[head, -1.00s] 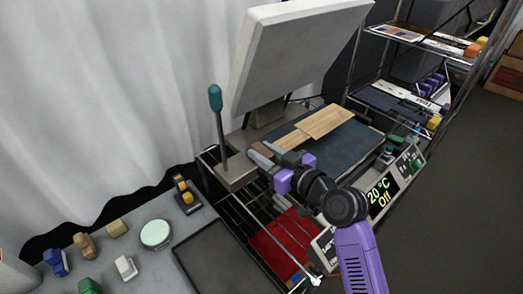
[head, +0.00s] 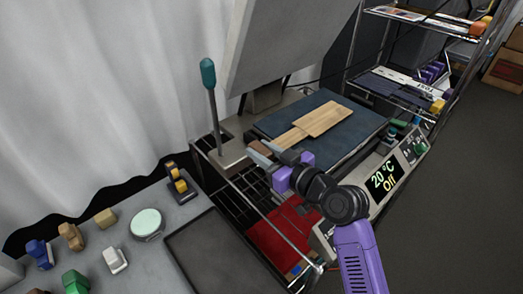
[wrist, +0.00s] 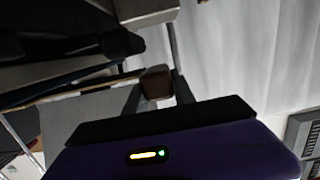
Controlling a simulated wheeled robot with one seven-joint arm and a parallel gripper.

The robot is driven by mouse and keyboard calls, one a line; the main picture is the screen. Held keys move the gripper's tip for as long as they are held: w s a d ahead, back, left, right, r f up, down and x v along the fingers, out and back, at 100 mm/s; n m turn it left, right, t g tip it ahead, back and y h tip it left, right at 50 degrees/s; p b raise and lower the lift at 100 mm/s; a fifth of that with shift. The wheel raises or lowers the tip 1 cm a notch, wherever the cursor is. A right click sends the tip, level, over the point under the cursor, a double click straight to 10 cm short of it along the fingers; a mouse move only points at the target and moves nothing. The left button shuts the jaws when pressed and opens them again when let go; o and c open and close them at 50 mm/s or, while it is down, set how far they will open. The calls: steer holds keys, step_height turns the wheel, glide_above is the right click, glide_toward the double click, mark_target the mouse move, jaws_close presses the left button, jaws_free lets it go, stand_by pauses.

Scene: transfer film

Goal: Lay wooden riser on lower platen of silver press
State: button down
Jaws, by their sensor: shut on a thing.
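The wooden riser (head: 318,121) is a light flat board with a narrower handle and a brown block at the handle end. It is over the blue-topped lower platen (head: 367,134) of the silver press, with blue showing around its wide part. I cannot tell whether it touches the platen. The press's upper plate (head: 275,45) is tilted up, clear above. My gripper (head: 262,152) is at the platen's near left edge, shut on the riser's brown block. The block (wrist: 157,83) shows between the fingers in the wrist view, with the board's thin edge at left.
A teal-knobbed lever (head: 208,75) stands left of the press. A control panel (head: 385,178) at the front reads 20 °C, Off. A wire rack (head: 395,90) stands at right. A grey table (head: 130,205) with a dark tray (head: 215,258) and small items lies at lower left.

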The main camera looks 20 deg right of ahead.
steer(key=shift+f+b, duration=0.55)
stand_by(0.4)
steer(key=c, duration=1)
jaws_free()
steer(key=shift+o, duration=0.2)
